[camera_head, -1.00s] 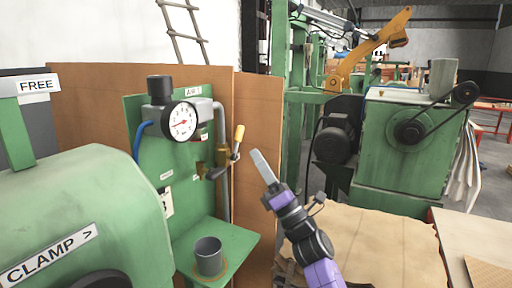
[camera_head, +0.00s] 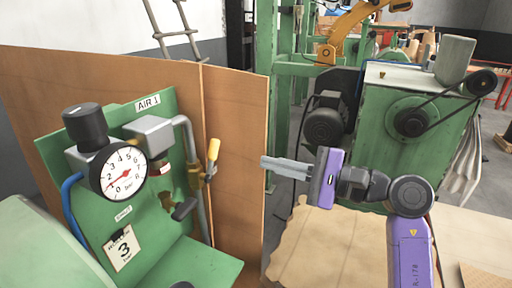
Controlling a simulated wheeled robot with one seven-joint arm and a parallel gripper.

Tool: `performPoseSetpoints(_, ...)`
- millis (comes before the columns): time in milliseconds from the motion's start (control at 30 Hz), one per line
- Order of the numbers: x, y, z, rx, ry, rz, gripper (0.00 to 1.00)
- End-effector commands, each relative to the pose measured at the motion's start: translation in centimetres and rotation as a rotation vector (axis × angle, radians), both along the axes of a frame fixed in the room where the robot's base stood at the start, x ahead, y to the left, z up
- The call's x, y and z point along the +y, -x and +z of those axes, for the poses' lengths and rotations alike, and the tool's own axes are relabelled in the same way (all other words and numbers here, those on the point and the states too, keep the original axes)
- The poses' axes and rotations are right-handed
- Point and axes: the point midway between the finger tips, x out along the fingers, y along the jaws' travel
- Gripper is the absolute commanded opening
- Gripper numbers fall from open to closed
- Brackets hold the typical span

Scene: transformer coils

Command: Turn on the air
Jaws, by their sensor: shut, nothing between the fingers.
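The air panel labelled AIR 1 (camera_head: 148,104) is a green plate at left. It carries a round pressure gauge (camera_head: 119,172) with a red needle pointing to the lower left, near the low end of the dial. A valve handle with a yellow grip (camera_head: 213,150) points up beside the grey vertical pipe. A dark handle (camera_head: 184,208) on brass fittings sits below and left of it. My gripper (camera_head: 264,163) is shut and empty. Its fingers point left toward the yellow handle, with a visible gap between them in the picture.
A brown board (camera_head: 236,140) stands behind the panel. A green machine with a belt and pulleys (camera_head: 411,120) stands behind my arm at right. A sign reading 3 bar (camera_head: 123,249) is on the panel's lower part.

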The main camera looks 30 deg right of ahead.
Motion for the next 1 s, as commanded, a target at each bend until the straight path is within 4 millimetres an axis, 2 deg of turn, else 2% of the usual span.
performPoseSetpoints(533,5.2,-6.5,0.5,-0.002,-0.006,0.003,0.00)
performPoseSetpoints(700,5.9,-7.4,0.4,-0.002,-0.006,0.002,0.00)
performPoseSetpoints(1000,6.0,-7.6,0.4,-0.003,-0.006,0.000,0.00)
